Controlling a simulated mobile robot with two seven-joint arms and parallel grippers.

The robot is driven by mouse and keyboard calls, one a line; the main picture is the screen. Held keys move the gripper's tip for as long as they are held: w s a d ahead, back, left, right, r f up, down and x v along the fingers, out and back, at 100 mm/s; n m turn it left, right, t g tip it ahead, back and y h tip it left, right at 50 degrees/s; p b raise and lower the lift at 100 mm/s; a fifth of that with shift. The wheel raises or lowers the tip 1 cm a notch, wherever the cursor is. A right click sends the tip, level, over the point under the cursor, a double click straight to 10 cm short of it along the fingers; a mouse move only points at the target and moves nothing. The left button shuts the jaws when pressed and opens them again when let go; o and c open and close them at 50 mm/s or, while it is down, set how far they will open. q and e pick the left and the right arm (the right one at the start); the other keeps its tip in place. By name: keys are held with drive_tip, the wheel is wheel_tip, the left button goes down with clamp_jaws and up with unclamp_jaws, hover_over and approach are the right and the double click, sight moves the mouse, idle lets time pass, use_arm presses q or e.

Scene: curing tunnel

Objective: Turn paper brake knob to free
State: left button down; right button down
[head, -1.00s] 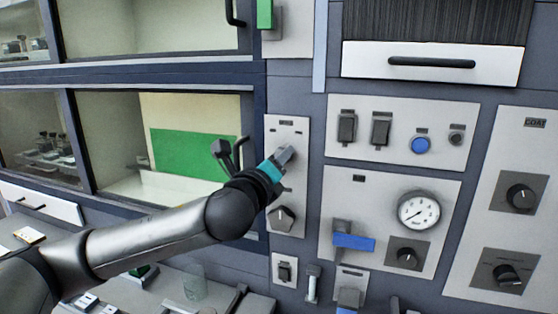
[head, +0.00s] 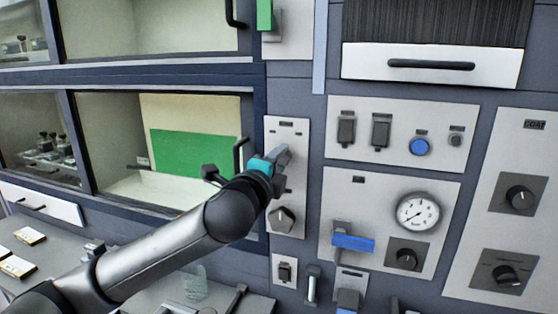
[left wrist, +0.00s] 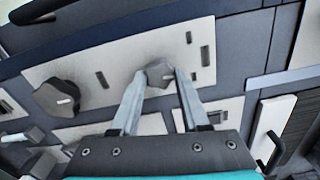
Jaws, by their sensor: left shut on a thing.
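A narrow light panel (head: 298,226) carries two dark knobs, one above the other. My left gripper (head: 284,156) is at the upper knob, which its fingers mostly hide in the head view. In the left wrist view, the fingertips (left wrist: 160,76) are shut on this grey lobed knob (left wrist: 159,72), one finger on each side. The lower knob (head: 282,219) is free and also shows at the left in the wrist view (left wrist: 57,97). The panel's labels are too small to read, so I cannot confirm which knob is the paper brake. My right gripper is not in view.
Right of the narrow panel are a switch panel with a blue button (head: 420,147), and a panel with a blue lever (head: 353,243) and a gauge (head: 418,211). A glazed window (head: 170,115) is at the left. A bench with small items lies below my arm.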

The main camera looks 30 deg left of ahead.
use_arm(q)
drive_tip(key=n+p, duration=0.3)
drive_tip(key=n, duration=0.7)
drive_tip(key=shift+n, duration=0.5)
drive_tip(key=shift+c, duration=2)
unclamp_jaws()
